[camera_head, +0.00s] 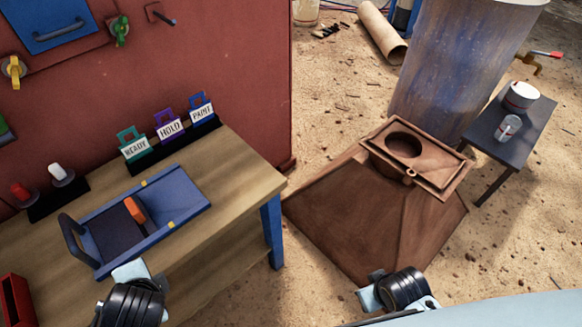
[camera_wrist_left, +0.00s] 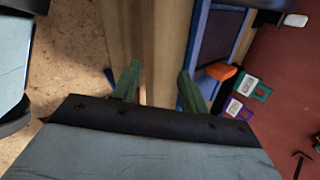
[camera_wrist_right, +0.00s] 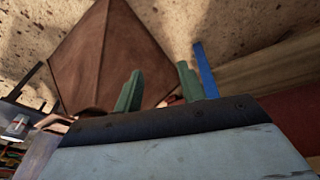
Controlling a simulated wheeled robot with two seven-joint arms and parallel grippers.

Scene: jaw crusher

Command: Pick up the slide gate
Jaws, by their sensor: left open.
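What looks like the slide gate (camera_head: 105,238) is a dark flat plate with a dark looped handle (camera_head: 70,238) at its left end. It sits in a blue frame (camera_head: 185,190) on the wooden table, with an orange block (camera_head: 134,210) on it. The blue frame also shows in the left wrist view (camera_wrist_left: 238,35). My left gripper (camera_head: 130,272) is open and empty, at the table's front side, below and right of the handle in the picture. My right gripper (camera_head: 368,292) is open and empty, in front of the brown hopper, away from the table.
The wooden table (camera_head: 235,165) holds READY, HOLD and PAINT tags (camera_head: 170,128) at its back and red and white knobs. A red wall (camera_head: 220,60) stands behind. A rusty hopper (camera_head: 350,210) and a small dark table (camera_head: 535,110) stand right, on sandy ground.

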